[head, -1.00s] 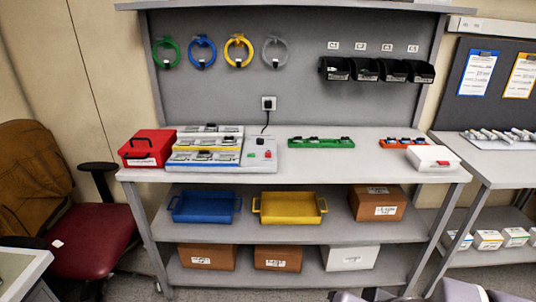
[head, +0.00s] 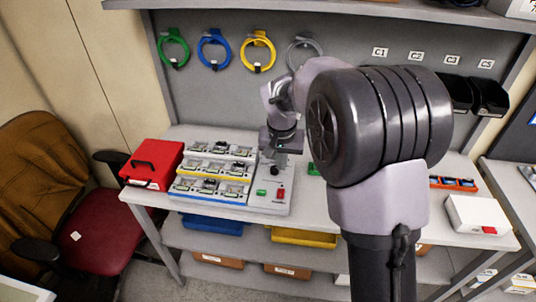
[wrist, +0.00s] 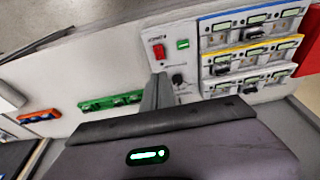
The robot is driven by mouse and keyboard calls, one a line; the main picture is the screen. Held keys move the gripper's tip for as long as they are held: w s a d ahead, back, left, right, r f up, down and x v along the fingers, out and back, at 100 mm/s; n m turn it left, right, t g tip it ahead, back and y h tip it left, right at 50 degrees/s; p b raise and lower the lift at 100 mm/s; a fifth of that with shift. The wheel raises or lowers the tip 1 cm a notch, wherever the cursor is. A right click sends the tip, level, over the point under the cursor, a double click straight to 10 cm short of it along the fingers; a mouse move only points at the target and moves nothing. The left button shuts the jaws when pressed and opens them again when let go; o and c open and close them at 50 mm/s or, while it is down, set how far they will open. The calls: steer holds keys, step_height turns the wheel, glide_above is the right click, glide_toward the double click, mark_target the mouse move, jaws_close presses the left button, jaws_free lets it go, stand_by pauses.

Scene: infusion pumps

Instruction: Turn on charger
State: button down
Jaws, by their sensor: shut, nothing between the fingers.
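The charger (head: 267,207) is a pale unit on the bench, with several rows of docked devices and a control panel at its right. The panel carries a red switch (head: 281,193) and a green indicator (head: 261,192). In the wrist view, the red switch (wrist: 159,51), the bright green indicator (wrist: 183,44) and a dark knob or plug (wrist: 178,80) show. My gripper (wrist: 158,85) is shut and empty, its fingertips beside the dark knob and apart from the red switch. In the head view, my gripper (head: 274,158) is over the panel's back part; contact is unclear.
A red case (head: 151,164) stands left of the charger. A green rack (wrist: 110,101) and an orange rack (wrist: 39,116) lie on the other side. A white box (head: 478,215) sits at the bench's right end. Cable coils (head: 258,52) hang on the back panel.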

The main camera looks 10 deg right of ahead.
steer(key=b, duration=0.4)
glide_toward(280, 195)
steer(key=x, duration=0.5)
steer(key=shift+w+d+f, duration=0.15)
steer(key=shift+w+f, duration=0.05)
steer(key=shift+w, duration=0.05)
steer(key=shift+s+f, duration=0.1)
steer(key=shift+f, duration=0.5)
steer(key=shift+s+f+b, duration=0.15)
steer(key=shift+f+b, duration=0.2)
steer(key=shift+r, duration=0.1)
steer(key=shift+w+d+r+p, duration=0.15)
steer(key=shift+w+r+p, duration=0.15)
steer(key=shift+w+p, duration=0.35)
